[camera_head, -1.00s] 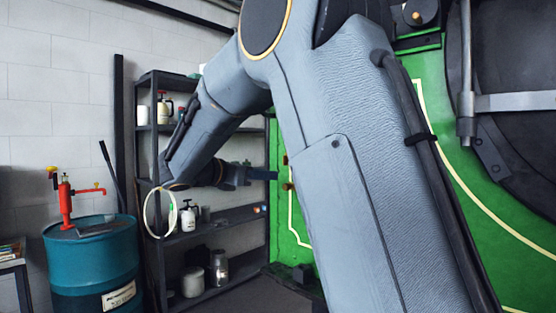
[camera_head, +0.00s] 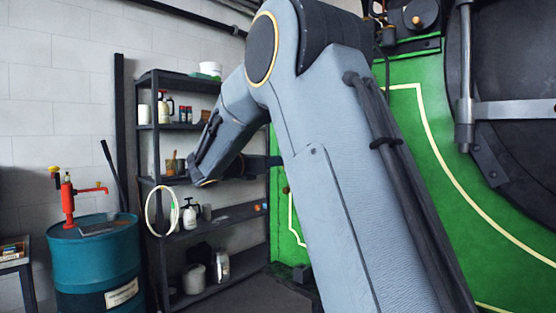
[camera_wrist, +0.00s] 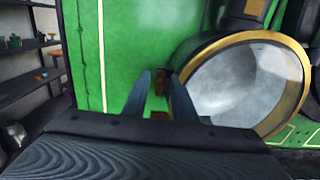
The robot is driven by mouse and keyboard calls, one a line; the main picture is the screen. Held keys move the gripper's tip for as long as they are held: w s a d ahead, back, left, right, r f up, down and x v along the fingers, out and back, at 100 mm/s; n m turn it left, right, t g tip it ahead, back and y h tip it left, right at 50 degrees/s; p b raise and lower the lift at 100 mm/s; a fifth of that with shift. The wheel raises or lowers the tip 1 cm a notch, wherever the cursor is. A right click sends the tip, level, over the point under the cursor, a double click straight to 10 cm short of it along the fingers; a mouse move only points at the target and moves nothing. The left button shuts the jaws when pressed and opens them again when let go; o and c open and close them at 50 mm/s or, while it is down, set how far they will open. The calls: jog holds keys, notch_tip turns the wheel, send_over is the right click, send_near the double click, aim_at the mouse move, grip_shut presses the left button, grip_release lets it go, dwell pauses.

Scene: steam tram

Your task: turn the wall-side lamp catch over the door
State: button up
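The lamp (camera_wrist: 252,84), a round glass with a brass rim, fills the right of the wrist view. A small dark brown catch (camera_wrist: 160,80) stands by the left of its rim, against the green panel. My gripper (camera_wrist: 160,76) has its two fingers apart, one on each side of the catch. I cannot tell whether either fingertip touches it, and the fingers partly hide it. In the head view my gripper (camera_head: 275,161) points right toward the green front, mostly hidden behind my arm. The lamp and the catch are hidden there.
The green front (camera_head: 420,190) with a cream line stands close ahead of my gripper. A dark shelf (camera_head: 237,217) with cans and bottles is behind my arm. A blue drum (camera_head: 95,255) with a red pump (camera_head: 68,200) stands at the left.

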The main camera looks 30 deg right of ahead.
grip_shut()
jog(key=shift+b, duration=0.4)
jog(key=m+b, duration=0.6)
jog(key=b, duration=0.3)
jog(key=s+f+m+b, duration=0.1)
jog(key=m+b, duration=0.5)
jog(key=b, duration=0.3)
jog(key=m+b, duration=0.5)
jog(key=b, duration=0.5)
jog(key=shift+s+d+f+m, duration=0.25)
jog(key=shift+s+f+m, duration=0.1)
jog(key=shift+f+m, duration=0.05)
jog(key=shift+b, duration=0.3)
